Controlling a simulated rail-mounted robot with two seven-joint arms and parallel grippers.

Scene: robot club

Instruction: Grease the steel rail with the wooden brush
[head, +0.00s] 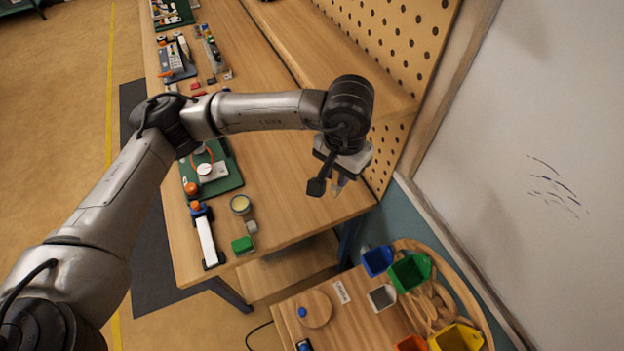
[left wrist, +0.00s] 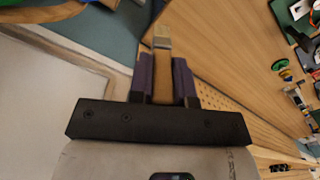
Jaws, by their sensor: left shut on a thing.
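My left gripper (head: 338,179) is above the front right corner of the workbench, pointing down, and mostly hidden by its own wrist. In the left wrist view its two dark fingers (left wrist: 163,68) are shut on the wooden brush (left wrist: 163,78). The brush's handle lies between them and its pale metal end sticks out beyond the fingertips. The steel rail (head: 207,241), a bright bar with dark end mounts, lies on the bench's front left part, well left of the gripper. A round tin with yellowish content (head: 240,204), apparently grease, stands right of the rail. My right gripper is not in view.
A green block (head: 242,245) and a small grey block (head: 251,227) sit near the rail. A green board (head: 227,178) lies behind it. A pegboard (head: 398,45) edges the bench's right. A lower table (head: 350,325) with coloured bins stands in front. Bench between tin and gripper is clear.

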